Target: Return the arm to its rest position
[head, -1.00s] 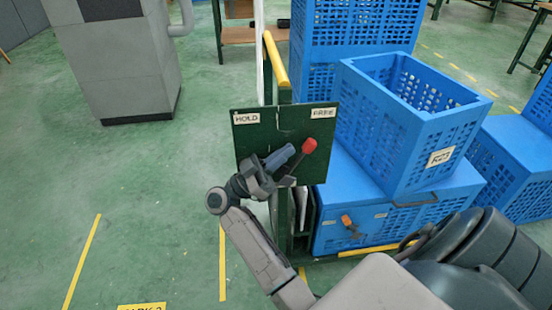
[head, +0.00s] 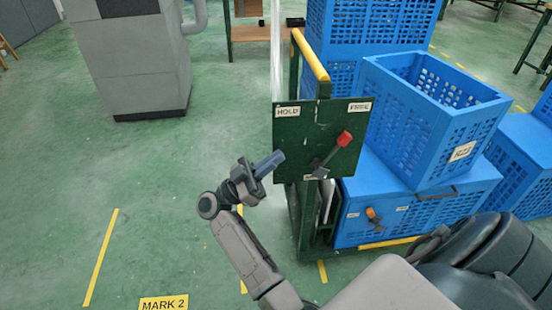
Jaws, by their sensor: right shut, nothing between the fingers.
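My right gripper (head: 271,162) is shut and empty, in the lower middle of the head view. It is at the left edge of a dark green panel (head: 290,140), apart from the lever on it. The panel carries a HOLD label (head: 287,112) at its upper left and a FREE label (head: 360,107) at its upper right. The lever has a red knob (head: 344,138) and leans up to the right, towards the FREE side. My right arm (head: 243,252) reaches up from the bottom of the view. My left gripper is not in view.
The panel is on a green cart with a yellow handle bar (head: 310,55). Blue crates (head: 405,130) are stacked on the cart. A grey cabinet (head: 130,65) stands at the back left. A MARK 2 floor sign (head: 164,303) lies at the bottom. The green floor to the left is clear.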

